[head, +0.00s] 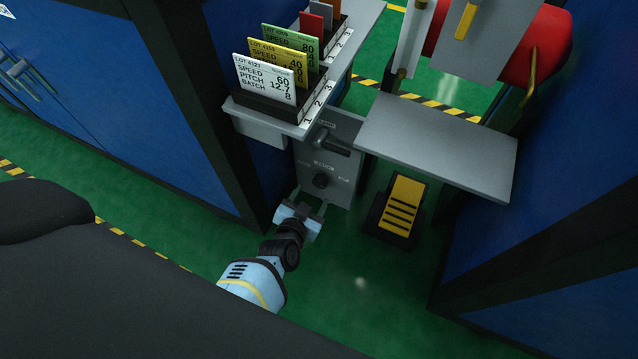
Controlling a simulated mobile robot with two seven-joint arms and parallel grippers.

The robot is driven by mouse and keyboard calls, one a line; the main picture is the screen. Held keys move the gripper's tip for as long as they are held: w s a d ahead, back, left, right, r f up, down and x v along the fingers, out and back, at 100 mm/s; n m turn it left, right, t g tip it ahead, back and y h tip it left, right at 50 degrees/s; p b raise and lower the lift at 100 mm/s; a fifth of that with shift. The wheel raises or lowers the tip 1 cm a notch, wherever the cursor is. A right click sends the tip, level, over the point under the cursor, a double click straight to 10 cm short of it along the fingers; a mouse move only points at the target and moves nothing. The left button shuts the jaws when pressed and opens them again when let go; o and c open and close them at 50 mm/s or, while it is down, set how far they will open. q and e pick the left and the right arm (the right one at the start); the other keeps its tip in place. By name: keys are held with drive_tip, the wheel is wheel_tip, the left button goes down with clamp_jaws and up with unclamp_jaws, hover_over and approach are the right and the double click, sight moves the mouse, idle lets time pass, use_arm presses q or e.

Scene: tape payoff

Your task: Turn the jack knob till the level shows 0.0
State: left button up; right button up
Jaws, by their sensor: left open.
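A grey panel (343,126) stands low between the blue cabinets, under the card shelf. The panel's small lettering is too small to read, and I cannot make out a level reading. My left gripper (311,200) is open just below and in front of the knob, its fingers pointing at the panel. It appears empty and apart from the knob. My right gripper is not in view.
A shelf (262,128) holds several upright cards above the panel. A grey plate (440,140) juts out at right, over a yellow foot pedal (403,205) on the green floor. Blue cabinets flank both sides. The floor in front of the panel is clear.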

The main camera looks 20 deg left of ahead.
sight(319, 184)
use_arm(q)
drive_tip(key=b+x, duration=0.2)
drive_tip(key=x, duration=0.3)
drive_tip(key=shift+f+b, duration=0.25)
drive_tip(key=shift+b, duration=0.1)
drive_tip(key=shift+w+f+b, duration=0.15)
drive_tip(key=shift+w+b, duration=0.15)
drive_tip(key=shift+w, duration=0.6)
drive_tip(key=shift+c, duration=1)
drive_tip(key=c, duration=0.8)
